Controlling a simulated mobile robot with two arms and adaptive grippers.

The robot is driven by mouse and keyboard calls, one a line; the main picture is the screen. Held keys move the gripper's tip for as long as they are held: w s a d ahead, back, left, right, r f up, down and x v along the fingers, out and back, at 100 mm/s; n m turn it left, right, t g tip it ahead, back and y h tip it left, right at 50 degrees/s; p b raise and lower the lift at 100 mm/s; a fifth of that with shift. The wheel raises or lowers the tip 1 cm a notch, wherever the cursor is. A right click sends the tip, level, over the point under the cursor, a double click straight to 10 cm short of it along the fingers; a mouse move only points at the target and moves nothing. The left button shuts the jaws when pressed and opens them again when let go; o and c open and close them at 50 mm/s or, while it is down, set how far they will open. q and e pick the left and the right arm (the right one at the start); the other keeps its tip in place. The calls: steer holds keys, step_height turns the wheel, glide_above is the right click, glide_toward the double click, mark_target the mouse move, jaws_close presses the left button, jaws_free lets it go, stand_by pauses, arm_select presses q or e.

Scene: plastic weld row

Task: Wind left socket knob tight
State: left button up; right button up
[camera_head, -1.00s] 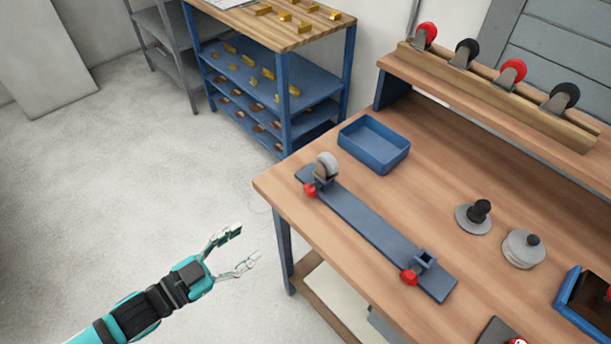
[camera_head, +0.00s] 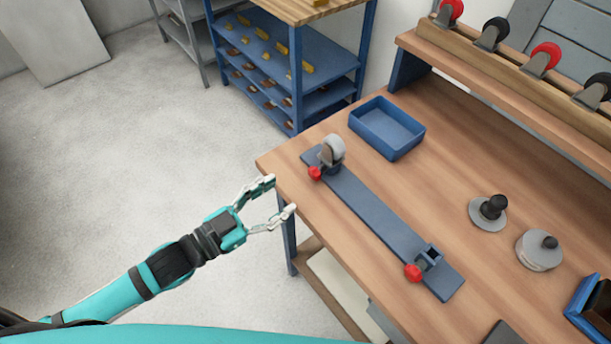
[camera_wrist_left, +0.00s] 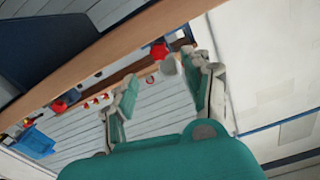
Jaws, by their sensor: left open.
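The left socket knob (camera_head: 315,173) is red and sits at the far left end of a blue fixture bar (camera_head: 375,218) on the workbench. A caster with a grey wheel (camera_head: 335,149) stands upright in the socket beside it. A second red knob (camera_head: 413,272) is by the empty right socket (camera_head: 429,257). My left gripper (camera_head: 281,195) is open and empty at the bench's left corner, left of and apart from the left knob, fingers pointing towards it. In the left wrist view a red knob (camera_wrist_left: 158,50) shows between the spread fingers; which knob is unclear. My right gripper is out of view.
A blue tray (camera_head: 387,128) stands behind the bar. A raised rack (camera_head: 510,62) holds red and black casters. The bench edge (camera_head: 290,203) is close to my left gripper.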

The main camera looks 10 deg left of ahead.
mark_target(312, 175)
arm_select(q)
steer(key=x, duration=0.6)
steer(key=shift+w+d, duration=0.15)
steer(key=shift+w+d+f, duration=0.1)
steer(key=shift+w+d, duration=0.35)
steer(key=shift+d, duration=0.05)
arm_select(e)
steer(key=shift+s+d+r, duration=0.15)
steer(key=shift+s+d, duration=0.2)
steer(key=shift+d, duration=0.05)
